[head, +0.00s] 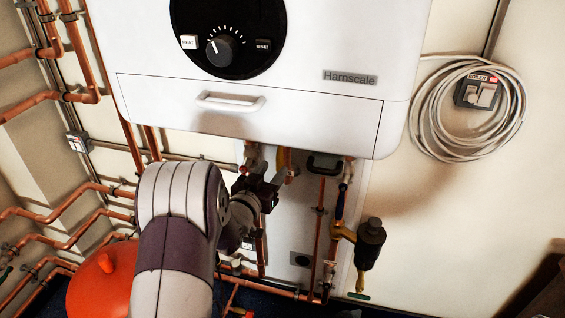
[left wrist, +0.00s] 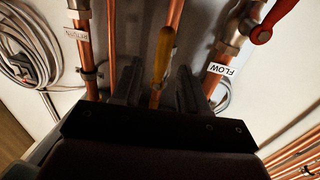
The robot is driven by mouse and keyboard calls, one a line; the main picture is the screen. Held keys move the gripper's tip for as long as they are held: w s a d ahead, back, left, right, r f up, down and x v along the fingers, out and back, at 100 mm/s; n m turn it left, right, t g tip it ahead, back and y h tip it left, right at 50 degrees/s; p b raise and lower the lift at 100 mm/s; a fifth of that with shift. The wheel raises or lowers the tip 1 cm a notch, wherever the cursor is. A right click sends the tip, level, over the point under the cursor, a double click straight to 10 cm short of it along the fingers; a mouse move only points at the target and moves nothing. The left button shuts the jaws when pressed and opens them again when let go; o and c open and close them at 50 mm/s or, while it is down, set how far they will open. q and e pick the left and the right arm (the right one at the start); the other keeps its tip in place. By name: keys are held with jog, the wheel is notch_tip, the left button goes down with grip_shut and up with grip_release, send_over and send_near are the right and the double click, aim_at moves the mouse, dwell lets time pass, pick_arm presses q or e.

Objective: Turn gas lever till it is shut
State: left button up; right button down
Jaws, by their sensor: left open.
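The gas lever is a yellow handle (left wrist: 162,55) at the top centre of the left wrist view. It runs roughly along a copper pipe, and its lower end shows between my left gripper's fingers. My left gripper (left wrist: 157,88) is open, one finger on each side of the lever; I cannot tell whether either touches it. In the head view my left gripper (head: 268,190) is under the boiler, near a yellow part (head: 284,158) that seems to be the same lever, mostly hidden by the gripper and pipes. My right gripper is in neither view.
The white boiler (head: 250,105) hangs just above the gripper. A FLOW pipe (left wrist: 218,60) with a red lever (left wrist: 275,20) and a RETURN pipe (left wrist: 85,50) flank the gas pipe. An orange-red vessel (head: 95,285) stands lower left, and a black-topped fitting (head: 371,235) is to the right.

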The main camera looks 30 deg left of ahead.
aim_at(278, 161)
pick_arm(q)
jog(key=w, duration=0.4)
jog(key=shift+w+a+r, duration=0.15)
jog(key=shift+a, duration=0.25)
jog(key=shift+w, duration=0.85)
jog(key=shift+s, duration=0.15)
grip_shut()
